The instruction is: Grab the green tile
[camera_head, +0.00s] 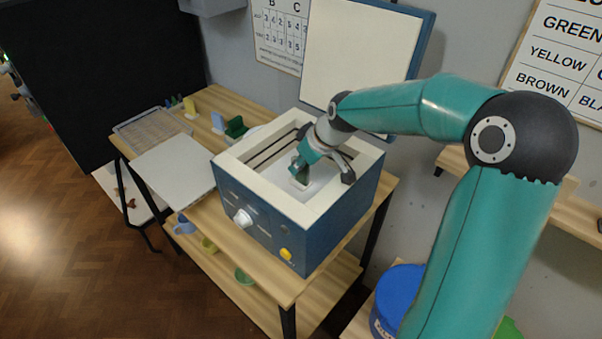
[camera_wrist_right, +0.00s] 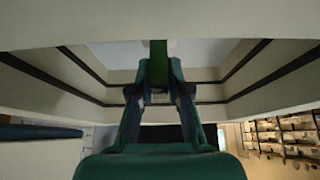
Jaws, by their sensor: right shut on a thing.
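The green tile (camera_wrist_right: 158,62) shows as an upright green strip between the fingertips of my right gripper (camera_wrist_right: 158,92) in the right wrist view. The gripper is shut on it. In the head view my right gripper (camera_head: 301,174) reaches down into the open blue kiln (camera_head: 262,219), and a small dark green piece of the tile shows at its fingertips, close to the pale kiln floor. I cannot tell whether the tile touches the floor. My left gripper is not in view.
The kiln's white lid (camera_head: 358,52) stands open behind it, and its walls surround my gripper closely. A yellow piece (camera_head: 190,107) and a dark green piece (camera_head: 235,127) stand on the wooden table beside a white board (camera_head: 172,168). A blue tub (camera_head: 398,290) is at lower right.

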